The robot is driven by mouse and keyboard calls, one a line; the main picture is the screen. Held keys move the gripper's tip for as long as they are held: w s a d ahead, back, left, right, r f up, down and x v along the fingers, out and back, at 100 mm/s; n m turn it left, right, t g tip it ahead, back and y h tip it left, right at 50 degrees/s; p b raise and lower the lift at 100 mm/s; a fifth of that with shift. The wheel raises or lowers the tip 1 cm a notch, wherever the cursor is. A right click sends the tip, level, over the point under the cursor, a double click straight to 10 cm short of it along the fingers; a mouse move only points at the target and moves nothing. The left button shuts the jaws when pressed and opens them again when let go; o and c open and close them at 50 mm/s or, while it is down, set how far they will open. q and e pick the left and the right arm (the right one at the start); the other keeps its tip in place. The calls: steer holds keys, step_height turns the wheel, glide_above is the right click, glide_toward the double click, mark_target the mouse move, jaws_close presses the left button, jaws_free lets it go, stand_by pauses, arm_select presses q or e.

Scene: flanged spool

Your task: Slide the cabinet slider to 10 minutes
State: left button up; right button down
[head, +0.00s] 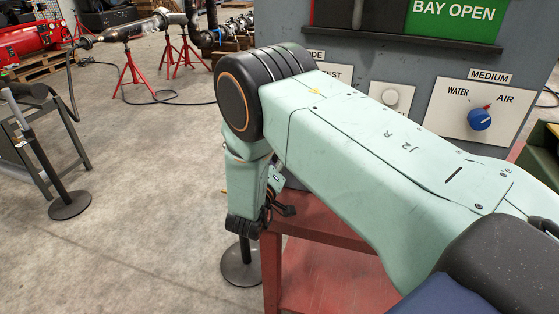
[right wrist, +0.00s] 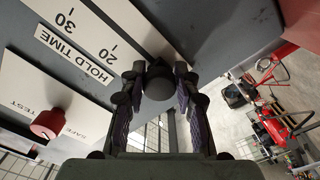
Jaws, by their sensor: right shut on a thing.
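In the right wrist view, the grey cabinet (right wrist: 105,68) carries a HOLD TIME scale (right wrist: 80,50) with the numbers 30 and 20 readable. The dark round slider knob (right wrist: 158,86) sits beyond the 20 end of the readable scale. My right gripper (right wrist: 159,74) is shut on the slider knob, one finger on each side. The 10 mark is not visible, so the exact setting cannot be read. In the head view the cabinet (head: 285,30) stands behind my right arm, which hides the slider and scale. My left gripper is in neither view.
A red selector knob (right wrist: 47,124) marked TEST and SAFE is beside the scale. The head view shows a white button (head: 397,97), a blue WATER/AIR knob (head: 480,119) and a green BAY OPEN sign (head: 452,20). A red stand (head: 335,280) is below my arm.

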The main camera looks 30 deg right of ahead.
steer(key=shift+w+a, duration=0.1)
steer(key=c, duration=1.4)
jaws_free()
steer(key=o, duration=0.4)
steer(key=shift+w+a, duration=0.2)
steer(key=shift+a, duration=0.1)
steer(key=shift+s+d, duration=0.3)
steer(key=shift+d, duration=0.1)
steer(key=v, duration=0.7)
steer(key=shift+s+a, duration=0.15)
steer(key=shift+a, duration=0.05)
steer(key=shift+s, duration=0.1)
